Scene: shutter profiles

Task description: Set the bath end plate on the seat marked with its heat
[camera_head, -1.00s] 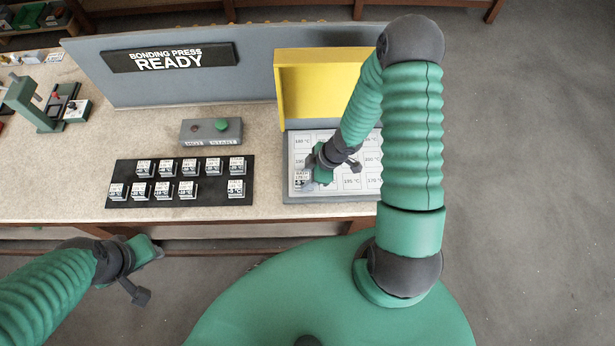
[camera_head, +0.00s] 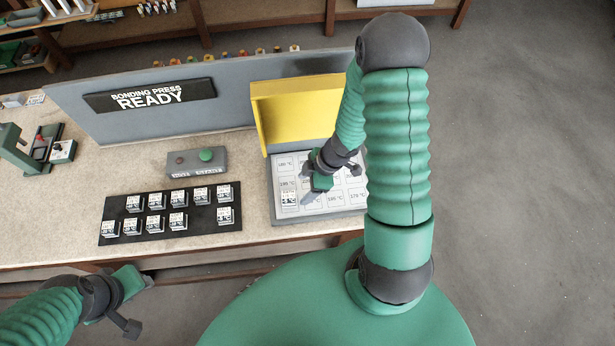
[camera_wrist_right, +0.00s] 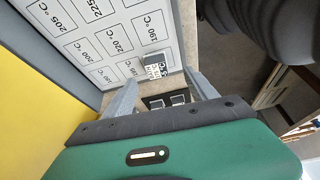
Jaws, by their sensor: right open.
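A small plate with a printed label (camera_head: 289,197) rests on the front-left seat of the pale seat board (camera_head: 347,209) in the press; its print is too small to read surely. In the right wrist view the same plate (camera_wrist_right: 156,66) lies beyond the fingertips, apart from them. My right gripper (camera_head: 309,192) is open and empty, just right of the plate and over the board; it also shows in the right wrist view (camera_wrist_right: 160,88). Seats there read 205, 225, 200 and 220 °C, among others. My left gripper (camera_head: 138,282) hangs in front of the bench, away from everything; its jaw opening is unclear.
A black rack (camera_head: 112,210) holds several labelled plates in two rows, with a gap in the front row. A grey box (camera_head: 197,162) carries a red and a green button. The yellow press guard (camera_head: 290,115) stands behind the board. The sign (camera_head: 150,95) reads BONDING PRESS READY.

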